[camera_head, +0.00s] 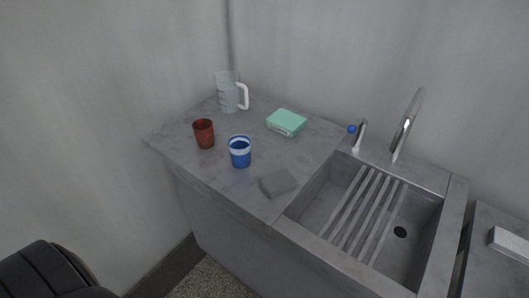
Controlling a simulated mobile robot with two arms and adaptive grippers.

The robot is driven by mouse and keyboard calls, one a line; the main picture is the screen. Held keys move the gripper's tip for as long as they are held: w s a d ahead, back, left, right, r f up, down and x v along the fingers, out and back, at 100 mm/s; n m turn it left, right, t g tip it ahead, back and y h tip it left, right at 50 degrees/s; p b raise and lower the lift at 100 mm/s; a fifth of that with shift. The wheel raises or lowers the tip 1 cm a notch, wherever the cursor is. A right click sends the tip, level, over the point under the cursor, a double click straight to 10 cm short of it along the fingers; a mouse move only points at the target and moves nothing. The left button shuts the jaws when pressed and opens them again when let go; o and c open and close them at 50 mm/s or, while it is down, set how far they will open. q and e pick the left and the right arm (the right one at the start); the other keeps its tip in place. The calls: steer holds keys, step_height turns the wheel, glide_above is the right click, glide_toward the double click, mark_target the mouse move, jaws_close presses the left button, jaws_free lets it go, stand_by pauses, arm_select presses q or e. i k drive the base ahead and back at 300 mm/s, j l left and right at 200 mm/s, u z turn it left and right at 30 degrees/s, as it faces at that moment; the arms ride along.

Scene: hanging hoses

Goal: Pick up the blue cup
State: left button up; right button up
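The blue cup (240,153) stands upright on the grey counter (215,175), left of the sink. It has a white band near its rim and its opening faces up. A dark red cup (204,134) stands upright just to its left, a little apart. Neither of my grippers shows in the head view. Nothing touches the blue cup.
A clear jug (231,94) with a white handle and a green sponge-like block (286,122) are behind the cup. A flat grey piece (278,182) lies right of it. The sink (341,201) and tap (404,128) are further right. A dark rounded object is at lower left.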

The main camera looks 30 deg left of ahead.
mark_target(239, 145)
steer(key=j+z, duration=0.4)
steer(key=j, duration=0.2)
steer(key=j+z, duration=0.35)
steer(key=j, duration=0.3)
